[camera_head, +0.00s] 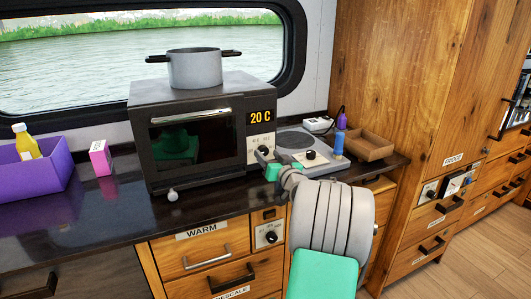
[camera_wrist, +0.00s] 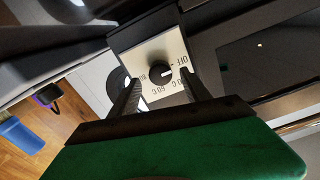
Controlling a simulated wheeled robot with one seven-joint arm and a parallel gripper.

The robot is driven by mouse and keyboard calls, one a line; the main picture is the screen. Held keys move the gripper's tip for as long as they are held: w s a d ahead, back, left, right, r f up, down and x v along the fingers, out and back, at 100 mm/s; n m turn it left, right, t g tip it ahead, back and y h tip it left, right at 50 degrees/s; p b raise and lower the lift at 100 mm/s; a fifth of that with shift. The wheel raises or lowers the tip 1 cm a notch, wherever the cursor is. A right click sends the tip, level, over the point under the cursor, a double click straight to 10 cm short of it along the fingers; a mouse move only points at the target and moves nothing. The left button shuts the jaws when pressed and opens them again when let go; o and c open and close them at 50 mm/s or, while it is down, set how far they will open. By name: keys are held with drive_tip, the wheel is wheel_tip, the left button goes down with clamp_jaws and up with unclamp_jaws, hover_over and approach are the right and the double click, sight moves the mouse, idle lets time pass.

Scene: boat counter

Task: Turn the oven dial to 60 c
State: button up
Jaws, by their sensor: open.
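The black oven (camera_head: 195,130) stands on the counter, and its display (camera_head: 261,118) reads "20 C". Its round black dial (camera_wrist: 159,70) sits on a pale panel below the display. In the wrist view the panel carries OFF at the right, 60 C below the dial and another partly readable mark at the left. The dial's white mark points right. My gripper (camera_wrist: 159,80) is open, with one finger on each side of the dial; contact cannot be told. In the head view my gripper (camera_head: 265,157) is in front of the panel and partly hides the dial.
A grey pot (camera_head: 195,70) stands on the oven. A hotplate unit (camera_head: 325,165) with its own knob, a blue cylinder (camera_head: 337,146) and a wooden tray (camera_head: 371,146) are to the right. A purple bin (camera_head: 55,173) and pink box (camera_head: 100,157) are left.

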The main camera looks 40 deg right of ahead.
sight(263, 150)
drive_tip(key=shift+x, duration=1.25)
clamp_jaws()
